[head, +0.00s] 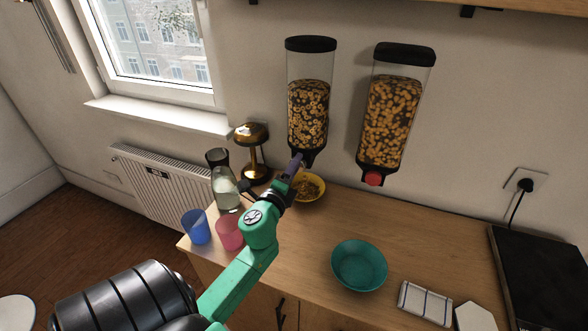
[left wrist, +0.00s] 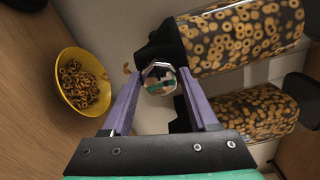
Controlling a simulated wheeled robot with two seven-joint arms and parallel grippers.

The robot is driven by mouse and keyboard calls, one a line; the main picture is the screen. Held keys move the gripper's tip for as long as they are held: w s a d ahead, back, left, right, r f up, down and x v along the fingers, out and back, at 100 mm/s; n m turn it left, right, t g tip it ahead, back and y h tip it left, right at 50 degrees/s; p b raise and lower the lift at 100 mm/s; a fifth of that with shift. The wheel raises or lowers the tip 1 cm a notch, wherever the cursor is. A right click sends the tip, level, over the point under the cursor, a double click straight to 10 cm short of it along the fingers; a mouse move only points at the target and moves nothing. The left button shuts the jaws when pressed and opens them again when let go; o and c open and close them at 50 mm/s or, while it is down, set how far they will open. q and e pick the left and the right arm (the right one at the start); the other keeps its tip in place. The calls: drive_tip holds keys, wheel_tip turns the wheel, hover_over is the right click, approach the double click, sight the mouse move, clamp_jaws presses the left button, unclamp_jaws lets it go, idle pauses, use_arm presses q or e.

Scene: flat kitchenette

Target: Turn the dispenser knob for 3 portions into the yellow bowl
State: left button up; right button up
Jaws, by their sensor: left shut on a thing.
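The left cereal dispenser (head: 308,110) hangs on the wall, filled with ring-shaped cereal; it also shows in the left wrist view (left wrist: 240,38). My left gripper (head: 295,167) is at its outlet, and in the left wrist view my gripper's purple fingers (left wrist: 160,80) are shut on its shiny faceted knob (left wrist: 158,68). The gripper hides this knob in the head view. The yellow bowl (head: 320,197) stands on the counter below the outlet, with cereal inside; it also shows in the left wrist view (left wrist: 64,62). Small cereal pieces (left wrist: 127,69) show between bowl and outlet. My right gripper is not in view.
A second dispenser (head: 390,115) with a red knob (head: 373,179) hangs to the right. A teal bowl (head: 359,265), a towel (head: 425,302), a blue cup (head: 195,227), a pink cup (head: 229,232), a glass carafe (head: 225,190) and a brass lamp (head: 252,140) stand around the counter.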

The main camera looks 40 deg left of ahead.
use_arm(q)
drive_tip(key=shift+a+r, duration=0.15)
drive_tip(key=shift+r, duration=0.2)
drive_tip(key=o, duration=1.2)
drive_tip(key=shift+o, duration=0.9)
drive_tip(key=shift+w+f, duration=0.1)
drive_tip(key=shift+f, duration=0.15)
drive_tip(key=b+v, duration=0.5)
drive_tip(key=v, duration=0.9)
drive_tip(key=shift+s, duration=0.25)
